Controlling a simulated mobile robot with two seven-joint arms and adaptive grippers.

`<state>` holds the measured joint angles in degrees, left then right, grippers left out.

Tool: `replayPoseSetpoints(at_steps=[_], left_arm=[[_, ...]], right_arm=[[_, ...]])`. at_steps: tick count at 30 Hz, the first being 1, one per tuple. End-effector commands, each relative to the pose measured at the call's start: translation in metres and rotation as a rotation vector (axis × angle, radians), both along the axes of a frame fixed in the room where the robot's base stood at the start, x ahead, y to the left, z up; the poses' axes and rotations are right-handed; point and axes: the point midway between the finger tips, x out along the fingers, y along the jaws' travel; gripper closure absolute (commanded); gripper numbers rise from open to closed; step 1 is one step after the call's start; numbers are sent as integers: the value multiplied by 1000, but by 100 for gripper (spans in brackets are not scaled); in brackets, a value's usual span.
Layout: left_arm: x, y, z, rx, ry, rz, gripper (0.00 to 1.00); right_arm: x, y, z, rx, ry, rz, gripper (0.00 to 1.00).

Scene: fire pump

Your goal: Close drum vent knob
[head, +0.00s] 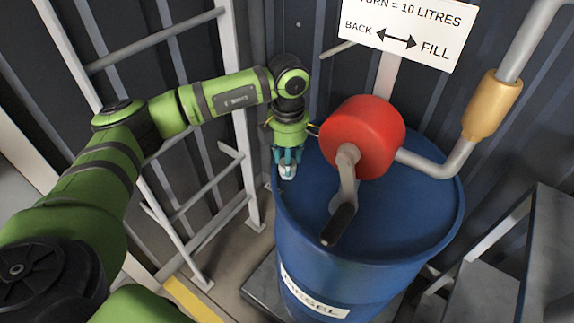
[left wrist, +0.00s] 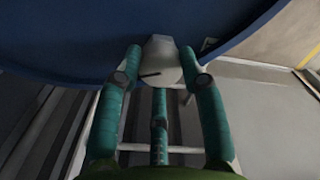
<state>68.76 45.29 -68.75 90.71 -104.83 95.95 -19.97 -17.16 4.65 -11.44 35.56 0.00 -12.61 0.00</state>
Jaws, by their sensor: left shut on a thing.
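The drum vent knob (head: 287,171) is a small pale piece at the left rim of the blue drum (head: 420,215) in the head view. In the left wrist view the pale knob (left wrist: 161,62) has a dark line on its face. My left gripper (head: 287,158) comes down on it from above, its teal fingers around the knob. The left wrist view shows the fingers (left wrist: 160,75) on both sides of the knob, with a third finger below. The fingers are shut on the knob and partly hide it. My right gripper is in neither view.
A red pump (head: 362,137) with a black-handled crank (head: 338,224) stands on the drum, right of my left gripper. A grey pipe with a tan grip (head: 491,106) rises at right. A grey metal frame (head: 240,110) stands behind my left arm. Steps (head: 480,285) are at lower right.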

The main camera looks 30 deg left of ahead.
Motion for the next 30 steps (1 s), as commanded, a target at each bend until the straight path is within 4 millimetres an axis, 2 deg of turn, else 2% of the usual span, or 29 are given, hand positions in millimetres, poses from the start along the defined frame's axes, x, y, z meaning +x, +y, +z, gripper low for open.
replayPoseSetpoints(at_steps=[3, 13, 30], left_arm=[[4, -4, 1, -10, -20, -103, 93], [2, -5, 3, -10, -17, -308, 93], [1, -6, 4, -11, -13, -391, 93]], right_arm=[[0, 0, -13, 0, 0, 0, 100], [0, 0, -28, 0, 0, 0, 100], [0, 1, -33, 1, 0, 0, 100]])
